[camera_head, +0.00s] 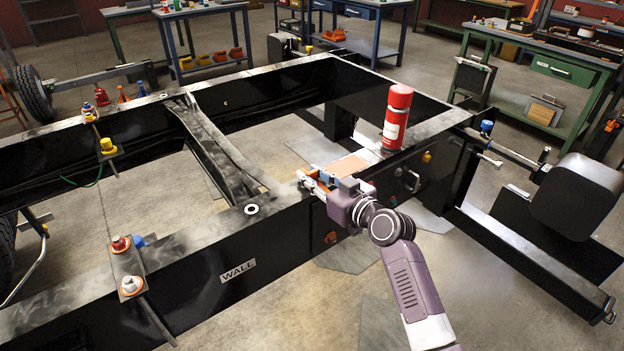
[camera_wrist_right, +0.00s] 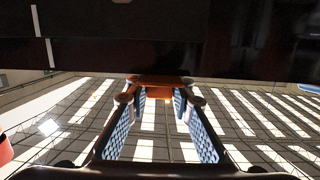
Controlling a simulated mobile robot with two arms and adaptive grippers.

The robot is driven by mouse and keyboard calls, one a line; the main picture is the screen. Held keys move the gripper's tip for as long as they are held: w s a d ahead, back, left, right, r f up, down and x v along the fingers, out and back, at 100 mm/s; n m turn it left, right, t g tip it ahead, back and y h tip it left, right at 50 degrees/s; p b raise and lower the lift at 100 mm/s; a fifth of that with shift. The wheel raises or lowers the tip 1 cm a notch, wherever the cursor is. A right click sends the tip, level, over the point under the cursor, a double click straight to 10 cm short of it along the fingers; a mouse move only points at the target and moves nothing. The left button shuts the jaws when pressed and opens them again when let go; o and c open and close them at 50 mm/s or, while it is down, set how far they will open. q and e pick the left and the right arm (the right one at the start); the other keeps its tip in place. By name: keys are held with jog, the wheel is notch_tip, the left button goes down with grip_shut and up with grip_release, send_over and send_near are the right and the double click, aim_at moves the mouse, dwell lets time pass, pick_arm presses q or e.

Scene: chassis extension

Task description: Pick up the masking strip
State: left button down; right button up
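A flat tan strip (camera_head: 350,164), which looks like the masking strip, lies along the top of the black chassis rail, partly behind my right gripper. My right gripper (camera_head: 312,183) is at the rail's top edge, beside the strip's near end. In the right wrist view its blue-padded fingers (camera_wrist_right: 159,100) stand apart. An orange-brown piece (camera_wrist_right: 158,80) shows at their tips; I cannot tell whether they touch it or whether it is the strip. My left gripper is not in view.
A red spray can (camera_head: 397,117) stands upright on the rail, right of the strip. The black chassis frame (camera_head: 270,240) fills the middle. Bolts and coloured caps (camera_head: 122,243) sit on the left rail. Workbenches (camera_head: 550,62) stand at the back. Open floor (camera_head: 270,325) lies in front.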

jog(key=c, duration=0.3)
jog(key=shift+r, duration=0.15)
